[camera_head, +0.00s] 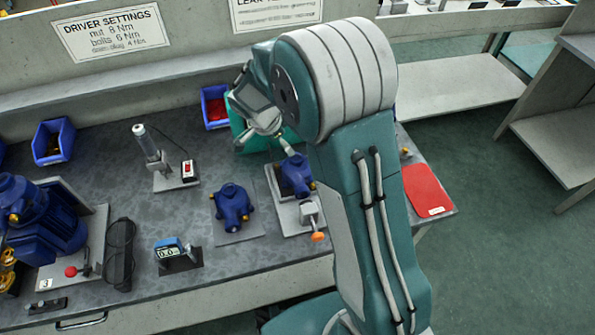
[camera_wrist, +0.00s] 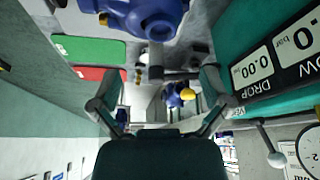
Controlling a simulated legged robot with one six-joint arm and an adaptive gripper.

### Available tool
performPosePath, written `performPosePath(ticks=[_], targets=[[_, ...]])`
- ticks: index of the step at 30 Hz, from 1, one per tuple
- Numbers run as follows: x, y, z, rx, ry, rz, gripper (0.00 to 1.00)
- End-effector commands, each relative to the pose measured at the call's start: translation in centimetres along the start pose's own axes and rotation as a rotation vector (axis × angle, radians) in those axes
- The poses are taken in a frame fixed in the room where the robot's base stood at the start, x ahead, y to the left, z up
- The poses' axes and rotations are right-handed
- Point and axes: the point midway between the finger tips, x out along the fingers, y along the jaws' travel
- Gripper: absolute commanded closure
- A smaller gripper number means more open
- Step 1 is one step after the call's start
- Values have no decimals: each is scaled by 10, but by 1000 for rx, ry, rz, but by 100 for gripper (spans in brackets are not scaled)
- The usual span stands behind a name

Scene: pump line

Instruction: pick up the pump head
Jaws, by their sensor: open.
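Two blue pump-head-like castings with brass-coloured fittings show in the head view. One casting (camera_head: 233,204) sits on a flat grey plate at mid-bench. The other casting (camera_head: 297,173) sits on a grey fixture with an orange-knobbed lever, partly behind my arm. I cannot tell which one the task means. My gripper (camera_head: 283,143) is above and behind the fixture, its fingers partly hidden. In the wrist view my gripper (camera_wrist: 160,100) is open, with nothing held. A blue casting (camera_wrist: 145,15) is large at the top edge, and a smaller blue part (camera_wrist: 178,95) shows between the fingers.
A blue motor unit (camera_head: 40,220) stands at the left. A digital gauge (camera_head: 172,252), a post tool (camera_head: 150,145) and blue bins (camera_head: 52,140) are on the bench. A teal display panel (camera_wrist: 265,65) is close to the right finger. A red mat (camera_head: 425,190) lies at the right.

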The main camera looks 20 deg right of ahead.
Motion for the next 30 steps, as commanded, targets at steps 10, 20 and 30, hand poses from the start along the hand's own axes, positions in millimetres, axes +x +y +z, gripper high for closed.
performPosePath(ticks=[10, 20, 30], targets=[[39, 0, 1, 0, -2, 3, 2], [79, -3, 5, -1, -1, 0, 2], [80, -3, 4, -1, -1, -1, 56]])
